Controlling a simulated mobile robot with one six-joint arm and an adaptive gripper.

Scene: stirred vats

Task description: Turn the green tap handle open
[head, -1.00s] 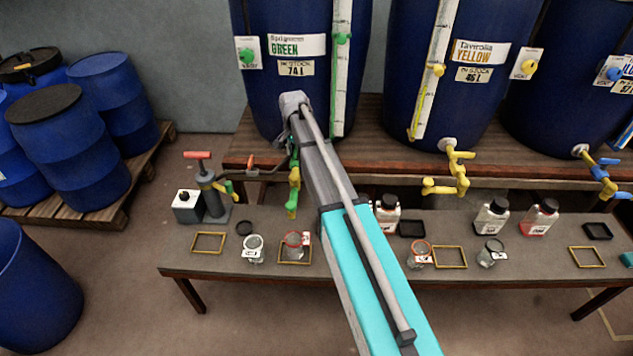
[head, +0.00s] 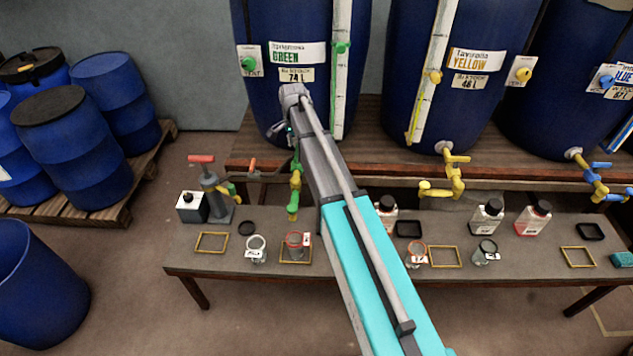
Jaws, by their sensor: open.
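The green tap (head: 295,188) hangs below the blue vat labelled GREEN (head: 297,52), above the bench, with its spout pointing down. My arm passes just right of it and covers part of the tap and the vat's lower front. The handle cannot be clearly told apart from the tap body. My gripper (head: 279,130) is small and partly hidden behind my wrist, in front of the vat's lower edge and above the tap. It is open and looks empty. Contact with the tap cannot be seen.
Yellow taps (head: 447,182) and blue taps (head: 601,183) hang further right. Below, the bench (head: 335,262) holds beakers, yellow frames, bottles and a red-handled pump (head: 216,196). A beaker (head: 295,243) stands under the green tap. Blue drums (head: 72,150) stand at left.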

